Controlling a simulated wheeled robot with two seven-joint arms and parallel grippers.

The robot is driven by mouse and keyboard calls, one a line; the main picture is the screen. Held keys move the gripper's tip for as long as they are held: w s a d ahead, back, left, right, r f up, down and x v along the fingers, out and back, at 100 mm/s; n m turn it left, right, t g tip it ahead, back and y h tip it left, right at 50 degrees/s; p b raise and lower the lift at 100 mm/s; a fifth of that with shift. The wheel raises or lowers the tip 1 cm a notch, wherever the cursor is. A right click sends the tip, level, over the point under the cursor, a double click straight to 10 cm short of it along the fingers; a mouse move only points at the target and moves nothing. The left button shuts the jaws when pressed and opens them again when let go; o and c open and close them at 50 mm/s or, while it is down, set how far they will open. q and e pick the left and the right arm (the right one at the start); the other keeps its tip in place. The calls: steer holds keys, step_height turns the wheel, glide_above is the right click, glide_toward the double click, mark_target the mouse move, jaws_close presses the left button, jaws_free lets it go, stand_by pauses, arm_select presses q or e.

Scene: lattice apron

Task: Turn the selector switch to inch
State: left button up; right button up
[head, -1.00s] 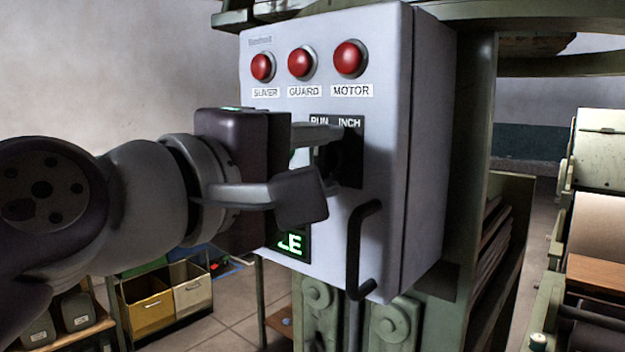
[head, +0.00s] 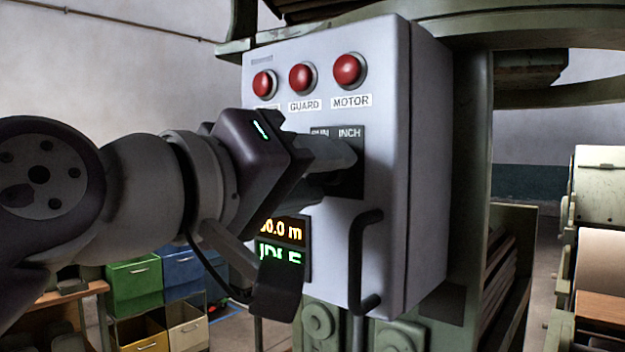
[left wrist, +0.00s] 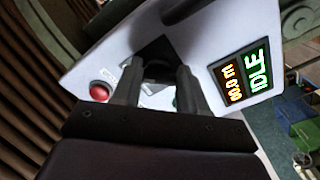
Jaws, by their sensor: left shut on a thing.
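The control box (head: 330,230) has a dark switch plate (head: 354,178) marked RUN and INCH. My left gripper (head: 340,165) reaches the plate from the left, rolled to a tilt, and is shut on the selector switch. In the head view the fingers hide the switch knob. In the left wrist view the two fingers (left wrist: 157,84) stand on either side of the dark selector switch (left wrist: 158,68), in front of the plate. I cannot tell which label the knob points to. My right gripper is not in view.
Red lamps (head: 301,77) sit above the plate. A display (head: 283,240) below reads 00.0 m and IDLE. A black handle (head: 362,262) sticks out at the box's lower right. Coloured bins (head: 135,283) stand at the lower left. Green machine framing (head: 470,170) is behind the box.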

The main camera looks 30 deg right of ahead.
arm_select(q)
steer(key=shift+f, duration=0.15)
stand_by(0.3)
steer(key=o, duration=1.1)
steer(key=shift+c, duration=0.2)
steer(key=b+v, duration=0.3)
steer(key=v, duration=0.9)
steer(key=shift+a+b, duration=0.25)
steer(key=shift+b, duration=0.15)
